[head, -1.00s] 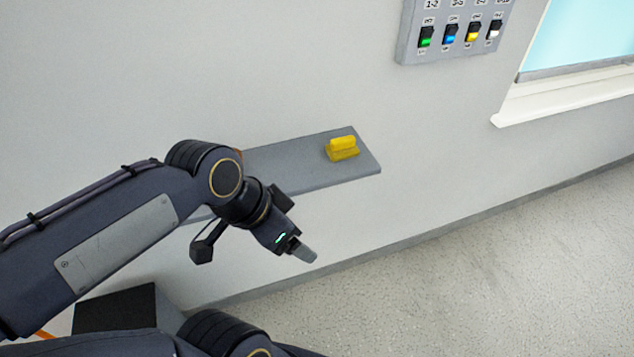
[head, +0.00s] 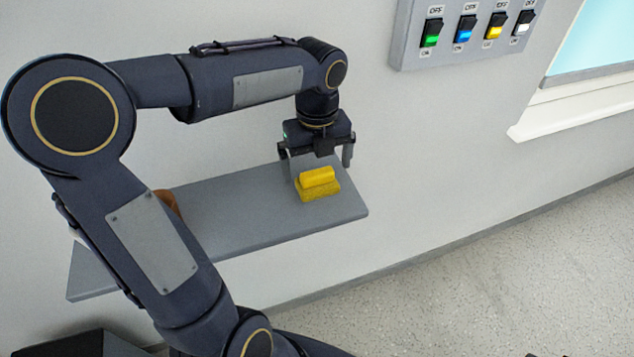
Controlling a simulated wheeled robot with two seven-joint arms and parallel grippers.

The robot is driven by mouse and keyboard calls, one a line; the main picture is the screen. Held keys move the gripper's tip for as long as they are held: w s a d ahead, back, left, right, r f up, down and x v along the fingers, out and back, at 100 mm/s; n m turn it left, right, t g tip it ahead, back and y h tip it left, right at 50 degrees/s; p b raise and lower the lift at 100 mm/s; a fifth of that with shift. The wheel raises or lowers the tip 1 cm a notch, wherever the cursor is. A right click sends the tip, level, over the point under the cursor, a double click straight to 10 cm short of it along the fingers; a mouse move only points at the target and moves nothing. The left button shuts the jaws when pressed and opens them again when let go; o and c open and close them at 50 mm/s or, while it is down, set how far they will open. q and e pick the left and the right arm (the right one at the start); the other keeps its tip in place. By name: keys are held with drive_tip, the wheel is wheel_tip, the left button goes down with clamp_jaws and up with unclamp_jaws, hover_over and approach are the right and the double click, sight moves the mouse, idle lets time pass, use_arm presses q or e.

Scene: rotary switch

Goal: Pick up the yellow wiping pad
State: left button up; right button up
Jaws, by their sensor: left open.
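The yellow wiping pad (head: 318,184) lies on the grey wall shelf (head: 240,215), near its right end. It has a raised handle-like ridge on a wider base. My left gripper (head: 316,160) points down just above and behind the pad, close to the wall. Its two fingers are spread apart, one to the left and one to the right, and nothing is between them. The pad rests on the shelf and shows no contact with the fingers that I can make out. My right gripper is not in view.
A brown-orange round object (head: 168,203) on the shelf is partly hidden behind my left arm. A grey switch panel (head: 465,32) with several coloured switches is on the wall above right. A window ledge (head: 570,112) is at the right.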

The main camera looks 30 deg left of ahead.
sight(317, 172)
use_arm(q)
drive_tip(key=shift+f, duration=1.95)
drive_tip(key=c, duration=1)
drive_tip(key=shift+r, duration=0.15)
